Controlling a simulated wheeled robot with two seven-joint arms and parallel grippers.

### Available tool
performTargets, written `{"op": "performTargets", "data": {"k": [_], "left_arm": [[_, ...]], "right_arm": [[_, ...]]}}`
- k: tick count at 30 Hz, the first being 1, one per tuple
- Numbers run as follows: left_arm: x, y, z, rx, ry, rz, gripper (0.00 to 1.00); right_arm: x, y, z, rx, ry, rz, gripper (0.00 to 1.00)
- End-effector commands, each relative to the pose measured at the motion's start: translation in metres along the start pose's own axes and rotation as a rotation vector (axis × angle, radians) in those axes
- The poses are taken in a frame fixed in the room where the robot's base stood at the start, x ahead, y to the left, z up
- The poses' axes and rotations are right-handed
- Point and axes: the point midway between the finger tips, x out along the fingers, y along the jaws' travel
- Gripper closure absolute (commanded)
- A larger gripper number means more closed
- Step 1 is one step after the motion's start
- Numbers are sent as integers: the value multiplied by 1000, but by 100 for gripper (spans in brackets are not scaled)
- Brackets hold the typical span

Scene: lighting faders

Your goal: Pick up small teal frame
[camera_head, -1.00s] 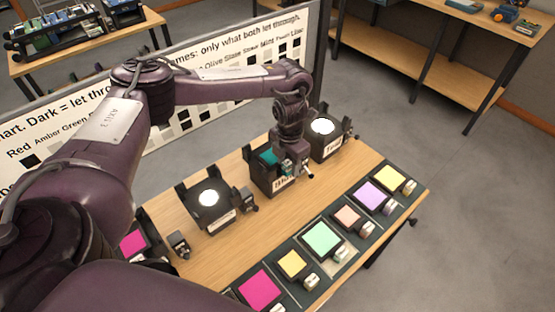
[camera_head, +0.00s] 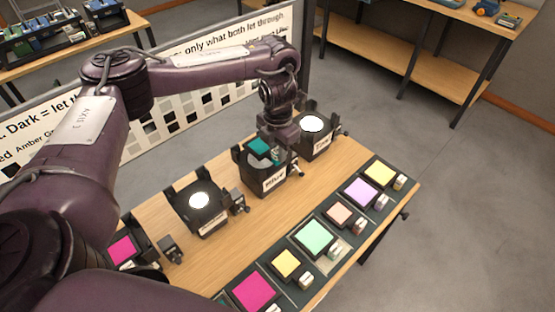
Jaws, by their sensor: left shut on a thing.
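The small teal frame (camera_head: 259,146) is at the third black lamp box (camera_head: 267,181) from the left, over the top of that box. A pale patch of the box's lit top shows just below the frame. My left gripper (camera_head: 281,153) comes down from above at the frame's right side and is shut on its edge. The wrist hides part of the frame and the fingertips. Whether the frame still touches the box's holder I cannot tell. My right gripper is not in view.
Lamp boxes with bare white lights stand on both sides, one left (camera_head: 200,201) and one right (camera_head: 312,124). Several coloured frames, such as a green one (camera_head: 313,237), lie in a row along the table's front. A printed chart board (camera_head: 205,120) stands behind.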

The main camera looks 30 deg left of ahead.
Motion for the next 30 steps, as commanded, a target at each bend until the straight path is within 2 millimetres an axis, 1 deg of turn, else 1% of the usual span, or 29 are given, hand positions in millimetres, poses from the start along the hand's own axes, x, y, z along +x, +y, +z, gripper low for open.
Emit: {"op": "performTargets", "data": {"k": [1,3,6,12,15,18,21,30], "left_arm": [[-15,0,2,2,-8,1,100],[-42,1,2,3,-9,5,100],[-70,1,2,3,-8,5,100],[-117,0,1,2,-6,4,100],[-134,0,1,1,-4,4,100],[-145,0,1,1,-2,2,100],[-152,0,0,1,-1,2,100],[-156,0,0,0,0,0,100]], "right_arm": [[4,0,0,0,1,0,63],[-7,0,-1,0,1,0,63],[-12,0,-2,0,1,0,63],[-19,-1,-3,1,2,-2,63],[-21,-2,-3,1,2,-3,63],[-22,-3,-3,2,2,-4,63],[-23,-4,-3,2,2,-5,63],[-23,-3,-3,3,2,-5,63]]}}
